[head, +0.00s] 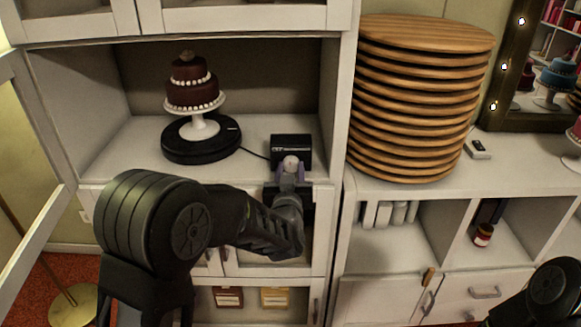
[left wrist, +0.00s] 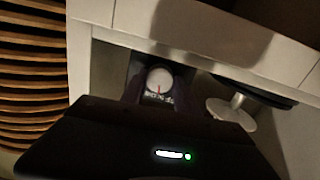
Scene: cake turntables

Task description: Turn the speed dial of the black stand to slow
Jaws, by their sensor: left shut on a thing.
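The black stand (head: 190,150) is a round black turntable on the left shelf, with a chocolate cake (head: 192,85) on a white pedestal (head: 200,126) on top. A cable runs from it to a black control box (head: 291,144) on its right. The box's round pale speed dial (head: 291,163) faces front; the dial also shows in the left wrist view (left wrist: 158,78) with a red pointer line and partly hidden lettering. My left gripper (head: 290,172) is shut on the dial, a finger on each side. My right gripper is out of view.
A tall stack of wooden boards (head: 420,100) stands right of the cabinet's side wall (head: 346,85). An open cabinet door (head: 30,180) is at the left. The shelf edge lies just below the control box. Part of my right arm shows at the lower right.

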